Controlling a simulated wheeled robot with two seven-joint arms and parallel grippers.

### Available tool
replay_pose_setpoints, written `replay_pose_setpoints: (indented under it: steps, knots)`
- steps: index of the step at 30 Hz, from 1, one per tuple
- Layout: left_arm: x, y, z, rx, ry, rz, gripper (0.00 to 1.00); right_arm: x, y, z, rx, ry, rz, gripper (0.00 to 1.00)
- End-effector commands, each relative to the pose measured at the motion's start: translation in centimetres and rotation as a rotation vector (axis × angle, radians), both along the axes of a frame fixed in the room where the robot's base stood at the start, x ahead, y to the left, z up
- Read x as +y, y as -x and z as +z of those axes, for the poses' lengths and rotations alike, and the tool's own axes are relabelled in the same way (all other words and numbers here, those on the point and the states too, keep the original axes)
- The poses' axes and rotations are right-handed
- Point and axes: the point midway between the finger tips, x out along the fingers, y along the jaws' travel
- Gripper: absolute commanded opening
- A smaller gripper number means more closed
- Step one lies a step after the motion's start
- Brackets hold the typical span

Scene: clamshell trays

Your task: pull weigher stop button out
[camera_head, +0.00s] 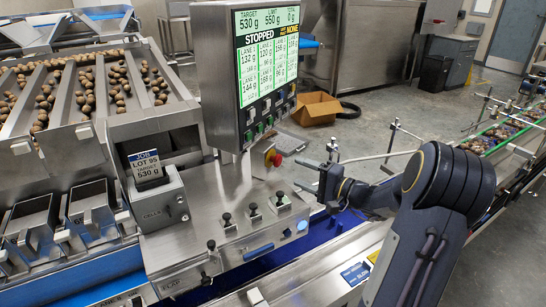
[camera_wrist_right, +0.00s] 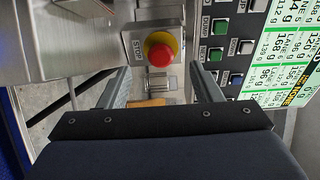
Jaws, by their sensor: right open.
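The red stop button (camera_head: 275,158) with its yellow collar sits on the weigher's steel panel, just below the display. In the right wrist view, the red mushroom head (camera_wrist_right: 160,55) stands on its yellow ring beside a "STOP" label. My right gripper (camera_head: 316,178) is to the right of the button in the head view, apart from it. In the right wrist view its two fingers (camera_wrist_right: 163,82) are spread wide with nothing between them, and the button lies beyond the tips, roughly centred. My left gripper is not in view.
The weigher display (camera_head: 266,55) reads "STOPPED", with several green and grey buttons (camera_wrist_right: 217,55) close to the stop button. Small black levers (camera_head: 253,210) stand on the steel console below. A cardboard box (camera_head: 316,108) lies on the floor behind.

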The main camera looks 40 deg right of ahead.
Motion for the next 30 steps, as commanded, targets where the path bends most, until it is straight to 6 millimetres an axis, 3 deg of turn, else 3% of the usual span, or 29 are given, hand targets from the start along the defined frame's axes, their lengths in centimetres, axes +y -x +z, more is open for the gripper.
replay_pose_setpoints:
  steps: [5,18,30]
  knots:
    - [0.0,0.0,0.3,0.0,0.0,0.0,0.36,-0.8,-0.6,-0.2,-0.011,-0.004,-0.025,0.58]
    - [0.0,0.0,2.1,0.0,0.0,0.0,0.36,1.0,-6.7,-0.1,-0.01,-0.004,-0.023,0.58]
    - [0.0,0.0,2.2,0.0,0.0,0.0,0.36,1.2,-7.5,-0.2,-0.01,-0.004,-0.025,0.57]
